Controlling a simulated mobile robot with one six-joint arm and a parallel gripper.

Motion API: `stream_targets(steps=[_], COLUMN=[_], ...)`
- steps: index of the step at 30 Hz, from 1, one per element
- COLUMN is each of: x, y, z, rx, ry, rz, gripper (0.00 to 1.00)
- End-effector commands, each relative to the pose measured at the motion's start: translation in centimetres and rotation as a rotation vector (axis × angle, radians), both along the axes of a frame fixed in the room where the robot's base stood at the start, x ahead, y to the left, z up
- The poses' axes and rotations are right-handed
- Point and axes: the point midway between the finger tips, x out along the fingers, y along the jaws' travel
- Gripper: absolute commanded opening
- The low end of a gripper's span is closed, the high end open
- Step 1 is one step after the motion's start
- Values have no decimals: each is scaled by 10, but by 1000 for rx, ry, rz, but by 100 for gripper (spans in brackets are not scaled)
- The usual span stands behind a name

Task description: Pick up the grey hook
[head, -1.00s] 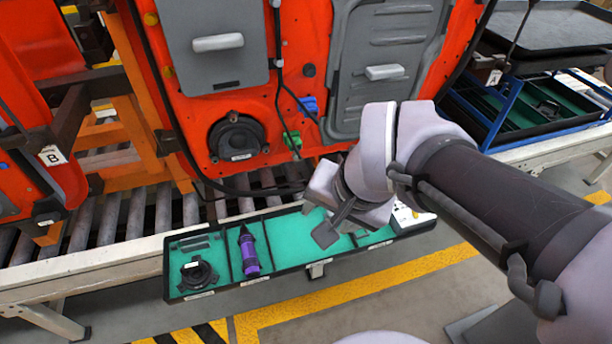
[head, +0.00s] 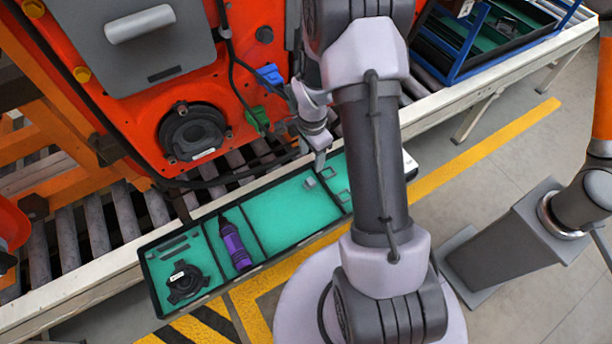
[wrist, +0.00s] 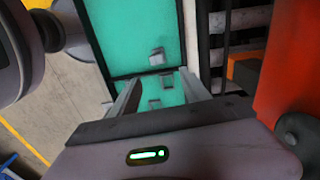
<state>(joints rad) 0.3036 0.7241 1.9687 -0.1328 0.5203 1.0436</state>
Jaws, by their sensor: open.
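A green-lined black tray (head: 285,212) lies along the conveyor edge. A small grey block-like piece (head: 310,182) sits at the right end of its wide compartment; it also shows in the wrist view (wrist: 157,56). Two small grey frame-like pieces, one farther (head: 328,172) and one nearer (head: 345,197), lie in the compartment to its right; both also show in the wrist view, between the fingers. The pieces are too small to tell which is the grey hook. My gripper (wrist: 160,80) is open and empty above the divider between these compartments. My arm hides the tray's right part.
A purple and black tool (head: 234,244) and a black ring-shaped part (head: 185,282) lie in the tray's left compartments. The orange door (head: 215,100) with hanging cables stands close behind the tray. A blue-framed rack (head: 480,40) is at the upper right.

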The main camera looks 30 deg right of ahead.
Motion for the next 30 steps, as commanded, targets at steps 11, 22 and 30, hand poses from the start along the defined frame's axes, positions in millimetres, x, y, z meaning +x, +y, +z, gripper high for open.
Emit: stream_targets(steps=[11,22,30], x=[-2,-8,-8], y=[1,4,4], z=[-67,-112,-111], rx=[0,-1,-1], ry=[0,-2,-2], rz=[1,3,3], gripper=[55,55,17])
